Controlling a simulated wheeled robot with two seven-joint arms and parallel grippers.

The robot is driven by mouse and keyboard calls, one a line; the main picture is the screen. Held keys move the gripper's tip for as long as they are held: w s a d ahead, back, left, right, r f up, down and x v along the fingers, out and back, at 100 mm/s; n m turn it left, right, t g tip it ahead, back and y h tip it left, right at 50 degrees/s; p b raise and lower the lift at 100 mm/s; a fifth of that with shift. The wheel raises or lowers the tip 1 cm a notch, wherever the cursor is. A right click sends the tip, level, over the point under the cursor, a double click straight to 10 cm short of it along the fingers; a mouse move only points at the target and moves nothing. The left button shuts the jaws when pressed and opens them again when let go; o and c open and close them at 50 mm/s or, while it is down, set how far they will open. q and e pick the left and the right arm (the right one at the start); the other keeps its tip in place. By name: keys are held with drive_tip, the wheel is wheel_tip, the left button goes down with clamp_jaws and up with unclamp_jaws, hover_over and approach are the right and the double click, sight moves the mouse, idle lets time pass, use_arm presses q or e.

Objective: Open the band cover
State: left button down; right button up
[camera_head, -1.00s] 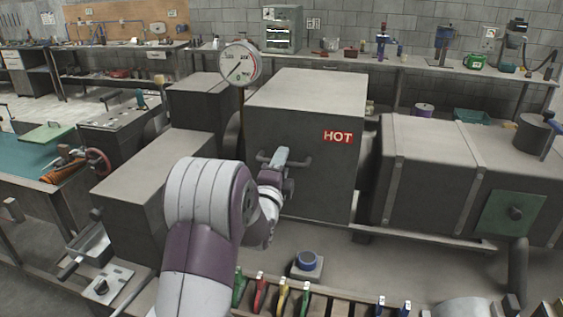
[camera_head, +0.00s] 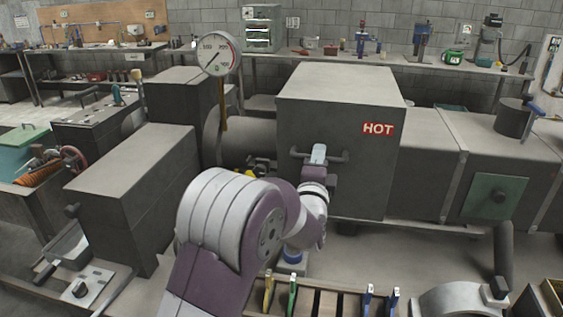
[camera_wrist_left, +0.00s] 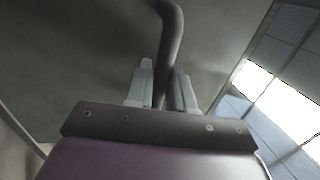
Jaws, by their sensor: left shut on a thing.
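The band cover (camera_head: 325,115) is a big grey box with a red HOT label (camera_head: 378,129). A horizontal bar handle (camera_head: 335,157) is on its front face. My left gripper (camera_head: 318,155) is shut on this handle. In the left wrist view the fingers of the left gripper (camera_wrist_left: 163,88) stand on either side of the dark handle bar (camera_wrist_left: 173,40). A dark tube (camera_head: 247,141) shows to the left of the cover, between it and the grey block. The cover's right side reaches the grey housing (camera_head: 465,135). My right gripper is not in view.
A round gauge (camera_head: 218,54) stands left of the cover. A grey block (camera_head: 135,185) stands at left. A green plate (camera_head: 480,190) is on the right housing.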

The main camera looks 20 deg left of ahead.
sight(391, 156)
use_arm(q)
drive_tip(key=w+d+p, duration=0.1)
drive_tip(key=d, duration=0.4)
drive_tip(key=w+d+p, duration=0.1)
drive_tip(key=d, duration=0.4)
drive_tip(key=w+d+p, duration=0.1)
drive_tip(key=d, duration=0.5)
drive_tip(key=shift+w, duration=0.4)
drive_tip(key=c, duration=1.2)
unclamp_jaws()
drive_tip(key=shift+w, duration=0.1)
drive_tip(key=shift+o, duration=0.2)
drive_tip(key=b+v, duration=0.2)
drive_tip(key=v, duration=1)
drive_tip(key=shift+s, duration=0.35)
drive_tip(key=shift+d+f, duration=0.1)
